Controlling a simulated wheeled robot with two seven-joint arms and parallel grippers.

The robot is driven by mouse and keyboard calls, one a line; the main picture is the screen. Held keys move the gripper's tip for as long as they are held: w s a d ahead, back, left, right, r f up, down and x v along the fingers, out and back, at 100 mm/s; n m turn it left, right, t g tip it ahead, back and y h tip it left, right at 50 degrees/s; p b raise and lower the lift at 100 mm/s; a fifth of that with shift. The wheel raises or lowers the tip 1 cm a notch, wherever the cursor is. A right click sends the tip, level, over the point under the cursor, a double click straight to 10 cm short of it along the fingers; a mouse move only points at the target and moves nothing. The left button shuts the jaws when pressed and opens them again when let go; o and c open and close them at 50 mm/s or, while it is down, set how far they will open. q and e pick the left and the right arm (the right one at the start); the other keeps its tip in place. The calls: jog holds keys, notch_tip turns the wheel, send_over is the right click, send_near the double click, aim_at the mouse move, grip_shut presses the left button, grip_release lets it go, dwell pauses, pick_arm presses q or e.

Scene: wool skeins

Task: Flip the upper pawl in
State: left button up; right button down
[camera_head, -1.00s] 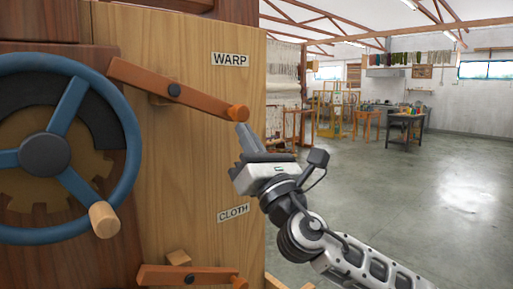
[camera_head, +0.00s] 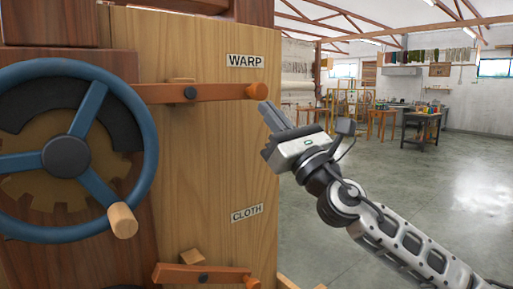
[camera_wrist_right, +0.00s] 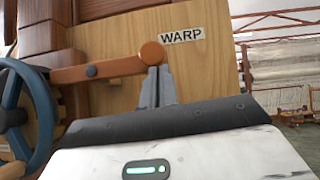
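The upper pawl (camera_head: 222,92) is an orange wooden bar on a dark pivot beside the WARP label (camera_head: 245,61). It lies nearly level, its left end by the blue wheel's rim and its round knob (camera_head: 257,91) at the right. In the right wrist view, the pawl (camera_wrist_right: 115,67) ends in the knob (camera_wrist_right: 152,52) just above my fingertips. My right gripper (camera_head: 267,107) has its fingers together, with nothing seen between them. Its tips are just below the knob; the fingers (camera_wrist_right: 157,72) appear to touch it. My left gripper is out of view.
The blue handwheel (camera_head: 144,120) with a wooden grip (camera_head: 122,220) stands left of the panel. A lower pawl (camera_head: 210,275) sits below the CLOTH label (camera_head: 246,213). Open concrete floor lies to the right, with a dark table (camera_head: 422,122) farther back.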

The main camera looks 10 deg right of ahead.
jog(key=shift+d+r, duration=0.15)
jog(key=shift+r, duration=0.2)
